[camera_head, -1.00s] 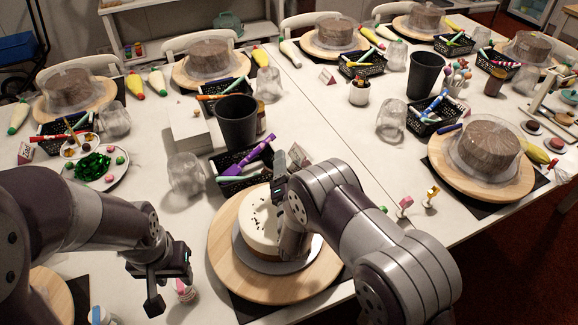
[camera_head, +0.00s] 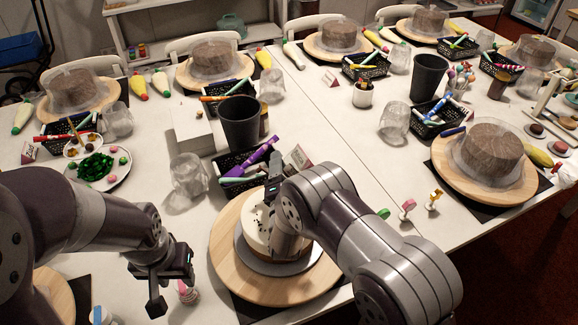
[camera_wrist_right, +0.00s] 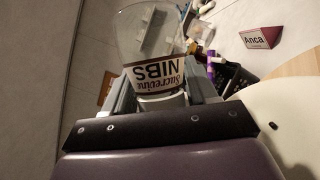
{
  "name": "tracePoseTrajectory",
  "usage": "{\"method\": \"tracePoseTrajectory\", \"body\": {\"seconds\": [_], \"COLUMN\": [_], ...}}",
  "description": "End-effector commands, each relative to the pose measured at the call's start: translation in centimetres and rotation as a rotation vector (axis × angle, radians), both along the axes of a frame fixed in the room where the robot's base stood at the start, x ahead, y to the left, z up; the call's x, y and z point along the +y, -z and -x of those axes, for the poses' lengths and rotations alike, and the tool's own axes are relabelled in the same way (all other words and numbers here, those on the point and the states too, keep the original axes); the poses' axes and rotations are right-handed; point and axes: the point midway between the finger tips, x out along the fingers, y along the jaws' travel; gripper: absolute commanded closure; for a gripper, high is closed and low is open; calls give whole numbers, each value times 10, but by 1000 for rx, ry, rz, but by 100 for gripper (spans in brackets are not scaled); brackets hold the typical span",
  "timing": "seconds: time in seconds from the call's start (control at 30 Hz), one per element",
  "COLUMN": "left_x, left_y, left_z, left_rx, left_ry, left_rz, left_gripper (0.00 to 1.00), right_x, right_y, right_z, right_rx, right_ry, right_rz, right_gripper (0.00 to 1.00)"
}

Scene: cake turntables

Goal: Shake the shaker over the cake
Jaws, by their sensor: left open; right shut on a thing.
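The white-topped cake (camera_head: 257,225) stands on a grey board on a round wooden turntable (camera_head: 232,268). A few dark bits lie on its top. My right gripper (camera_head: 277,205) is above the cake, and its arm covers the cake's right part. In the right wrist view it is shut on the shaker (camera_wrist_right: 158,72), a clear container with a "NIBS" label that reads upside down there. The shaker is hidden in the head view. The cake's white top (camera_wrist_right: 292,115) shows at the lower right of the wrist view. My left gripper (camera_head: 172,292) is open and empty, left of the turntable.
A black basket with pens (camera_head: 228,185), a dark cup (camera_head: 239,122) and a clear glass (camera_head: 188,174) stand behind the turntable. A plate of green decorations (camera_head: 118,172) is at left. More covered cakes stand around the table.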

Motion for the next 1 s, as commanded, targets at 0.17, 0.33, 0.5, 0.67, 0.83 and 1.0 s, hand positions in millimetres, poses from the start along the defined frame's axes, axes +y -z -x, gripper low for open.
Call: {"method": "tracePoseTrajectory", "body": {"seconds": [0.17, 0.33, 0.5, 0.67, 0.83, 1.0], "left_x": [0, 0, 0, 0, 0, 0], "left_y": [-6, -13, -16, -18, -18, -28], "left_z": [0, 0, 0, 0, 0, 0], "left_rx": [0, 0, 0, 0, 0, 0], "left_ry": [0, 0, 0, 0, 0, 0], "left_rz": [0, 0, 0, 0, 0, 0], "left_gripper": [57, 57, 57, 57, 57, 57], "right_x": [-13, -37, -51, -43, -41, -50], "right_y": [-2, -2, -1, 2, 7, 4], "right_z": [5, 14, 21, 8, 4, 20], "right_rx": [1, -1, -1, 55, 86, 88], "right_ry": [2, 2, 1, -3, 0, 0], "right_rz": [5, 5, 5, -144, -209, -205], "right_gripper": [80, 80, 80, 80, 80, 80]}}
